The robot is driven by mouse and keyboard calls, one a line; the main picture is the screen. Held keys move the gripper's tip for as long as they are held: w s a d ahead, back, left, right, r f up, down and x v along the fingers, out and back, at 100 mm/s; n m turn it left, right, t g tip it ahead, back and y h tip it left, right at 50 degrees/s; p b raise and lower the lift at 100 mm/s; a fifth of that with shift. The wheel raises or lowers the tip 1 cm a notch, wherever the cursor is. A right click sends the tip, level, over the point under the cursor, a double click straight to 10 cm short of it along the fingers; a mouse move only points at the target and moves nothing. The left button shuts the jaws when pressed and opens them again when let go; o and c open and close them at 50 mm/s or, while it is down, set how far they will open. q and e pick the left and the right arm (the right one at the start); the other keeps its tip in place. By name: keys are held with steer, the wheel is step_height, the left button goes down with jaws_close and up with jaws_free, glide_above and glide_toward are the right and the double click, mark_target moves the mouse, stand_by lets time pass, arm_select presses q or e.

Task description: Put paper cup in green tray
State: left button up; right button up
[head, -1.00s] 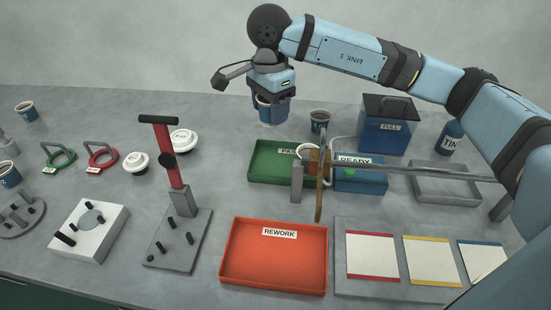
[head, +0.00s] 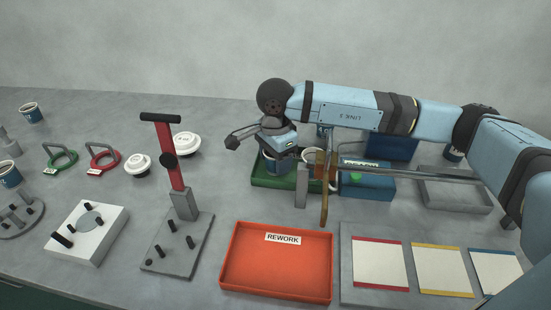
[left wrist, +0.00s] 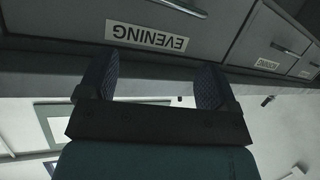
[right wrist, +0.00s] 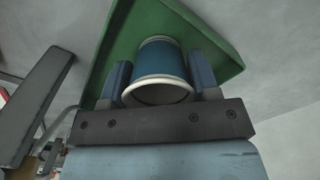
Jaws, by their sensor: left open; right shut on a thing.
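The blue paper cup (right wrist: 160,66) with a white rim is between the fingers of my right gripper (right wrist: 163,85), which is shut on it. In the head view the cup (head: 277,163) is just above or in the green tray (head: 262,183), partly hidden by my right gripper (head: 278,150). The green tray's floor and wall (right wrist: 215,52) show behind the cup in the right wrist view. I cannot tell whether the cup touches the tray floor. My left gripper (left wrist: 155,85) is open and empty, facing drawer fronts, one labelled EVENING.
An orange REWORK tray (head: 276,285) lies in front. A red-handled press (head: 175,165) stands left.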

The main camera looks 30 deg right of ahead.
steer(key=shift+f, duration=0.1)
steer(key=o, duration=0.6)
arm_select(q)
steer(key=shift+d+f, duration=0.1)
steer(key=shift+f, duration=0.1)
steer(key=shift+r, duration=0.1)
steer(key=f+p, duration=0.1)
steer(key=s+a+f+g+y+p, duration=0.1)
steer(key=shift+s+a+f+g, duration=0.15)
steer(key=shift+a+f+g, duration=0.15)
arm_select(e)
step_height(320, 180, up, 12)
steer(key=shift+r, duration=0.2)
arm_select(q)
steer(key=shift+r, duration=0.15)
